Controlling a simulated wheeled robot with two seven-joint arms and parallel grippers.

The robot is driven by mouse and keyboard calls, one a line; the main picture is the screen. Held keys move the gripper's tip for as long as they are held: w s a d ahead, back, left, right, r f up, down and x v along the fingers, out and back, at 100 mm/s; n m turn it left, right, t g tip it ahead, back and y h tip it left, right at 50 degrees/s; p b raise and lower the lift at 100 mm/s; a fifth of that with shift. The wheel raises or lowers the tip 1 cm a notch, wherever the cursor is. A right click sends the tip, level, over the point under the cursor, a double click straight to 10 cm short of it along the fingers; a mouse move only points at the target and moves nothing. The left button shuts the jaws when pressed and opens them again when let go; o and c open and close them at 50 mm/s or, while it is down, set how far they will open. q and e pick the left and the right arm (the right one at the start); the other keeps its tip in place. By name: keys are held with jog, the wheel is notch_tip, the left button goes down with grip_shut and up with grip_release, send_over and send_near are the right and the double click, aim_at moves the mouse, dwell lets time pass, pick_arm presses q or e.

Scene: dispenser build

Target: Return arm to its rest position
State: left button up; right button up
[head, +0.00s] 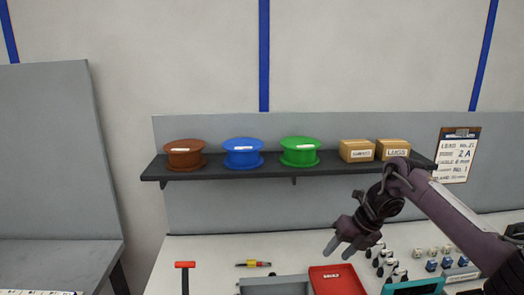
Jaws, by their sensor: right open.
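My right gripper (341,246) is open and empty. It hangs over the workbench, just above and behind the red tray (336,281), with its fingers pointing down and to the left. My right arm (450,207) comes in from the lower right and passes in front of the right end of the shelf. My left gripper is not in view.
A dark shelf (225,173) holds brown (185,155), blue (243,153) and green (300,152) spools and two boxes (357,151). Small parts (432,265) stand right of the gripper. A screwdriver (253,264) and a red-handled tool (185,266) are at left, with bare bench around them.

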jog(key=s+a+f+m+t+y, duration=0.15)
jog(key=s+a+f, duration=0.25)
jog(key=a+f, duration=0.95)
jog(key=s+a+m+t, duration=0.3)
jog(key=s+a+m, duration=0.4)
jog(key=a+m, duration=0.25)
jog(key=s+d+r+m+g+h, duration=0.1)
jog(key=s+d+m+g+h, duration=0.35)
jog(key=s+d+m, duration=1.85)
notch_tip(320, 180, down, 36)
jog(key=s+r+m+h+b, duration=0.1)
jog(key=s+b, duration=0.1)
jog(key=b, duration=0.4)
pick_arm(q)
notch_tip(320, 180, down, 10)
jog(key=b, duration=0.4)
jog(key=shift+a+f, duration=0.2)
pick_arm(e)
jog(key=s+d+f+g, duration=0.1)
jog(key=s+d+f, duration=0.1)
jog(key=s+f, duration=1.8)
notch_tip(320, 180, down, 4)
jog(key=shift+d+r+h, duration=0.2)
jog(key=shift+d+h, duration=0.1)
jog(key=shift+d, duration=0.05)
